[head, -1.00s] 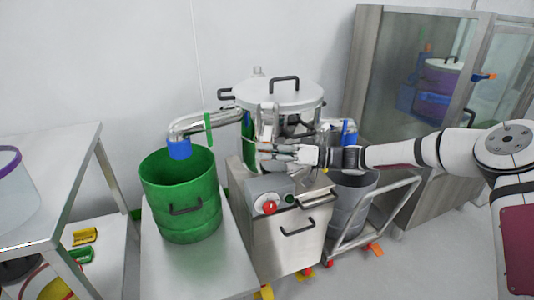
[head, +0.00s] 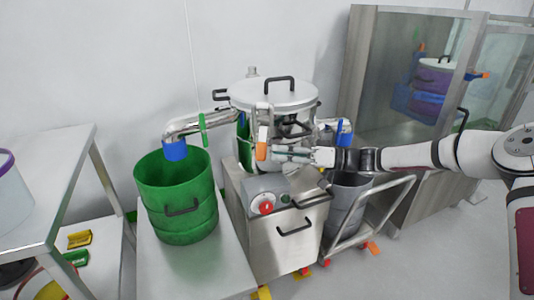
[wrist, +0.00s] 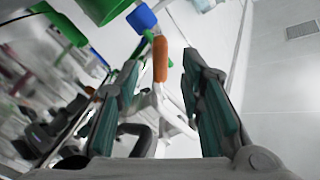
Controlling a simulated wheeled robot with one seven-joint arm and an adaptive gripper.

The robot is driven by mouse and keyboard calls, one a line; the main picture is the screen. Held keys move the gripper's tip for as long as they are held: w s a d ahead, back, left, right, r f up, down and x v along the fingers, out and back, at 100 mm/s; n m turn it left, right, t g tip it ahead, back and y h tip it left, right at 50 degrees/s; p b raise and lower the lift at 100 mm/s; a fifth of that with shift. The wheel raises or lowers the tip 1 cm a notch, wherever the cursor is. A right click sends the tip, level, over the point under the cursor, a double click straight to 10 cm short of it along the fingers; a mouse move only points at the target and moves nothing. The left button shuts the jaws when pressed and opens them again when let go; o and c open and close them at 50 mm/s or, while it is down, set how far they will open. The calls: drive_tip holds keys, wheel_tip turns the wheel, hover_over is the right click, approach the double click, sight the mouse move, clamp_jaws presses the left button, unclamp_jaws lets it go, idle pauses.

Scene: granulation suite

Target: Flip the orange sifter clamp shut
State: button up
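The orange clamp handle (head: 261,151) hangs at the front of the steel sifter (head: 275,95), below a pale upright bar. My gripper (head: 279,154) is just right of the handle, pointing left towards it. In the wrist view the orange handle (wrist: 160,58) stands upright in the gap between the tips of my gripper (wrist: 161,72). The two teal-padded fingers are apart, with space on both sides of the handle. The clamp's hinge and latch are partly hidden by my gripper.
A green bin (head: 177,200) stands left under a blue-ended outlet pipe (head: 175,150). Below the sifter is a steel cabinet with a red knob (head: 266,208). A grey bin (head: 347,200) on a trolley is right. A glass-fronted cabinet (head: 357,60) stands behind my arm.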

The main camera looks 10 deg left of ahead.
drive_tip(key=d, duration=0.6)
drive_tip(key=shift+d, duration=0.3)
drive_tip(key=shift+w, duration=0.1)
drive_tip(key=shift+c, duration=0.2)
